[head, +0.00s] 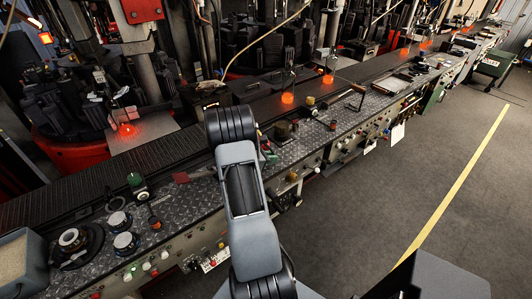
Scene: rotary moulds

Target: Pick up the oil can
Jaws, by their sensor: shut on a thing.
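I cannot pick out the oil can with certainty. My grey and black arm rises from the bottom middle and bends over the metal workbench (190,205). My gripper does not show; the arm's upper links hide the part of the bench behind them. A small dark olive pot (284,129) stands on the bench just right of the arm. A green-topped item (138,186) stands on the bench to the left. I cannot tell what either one is.
Glowing orange pieces (288,98) stand along the dark conveyor (90,190) behind the bench. Black machinery fills the back. Round dark fittings (73,240) sit at the bench's left end. Grey floor with a yellow line (460,187) is clear to the right.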

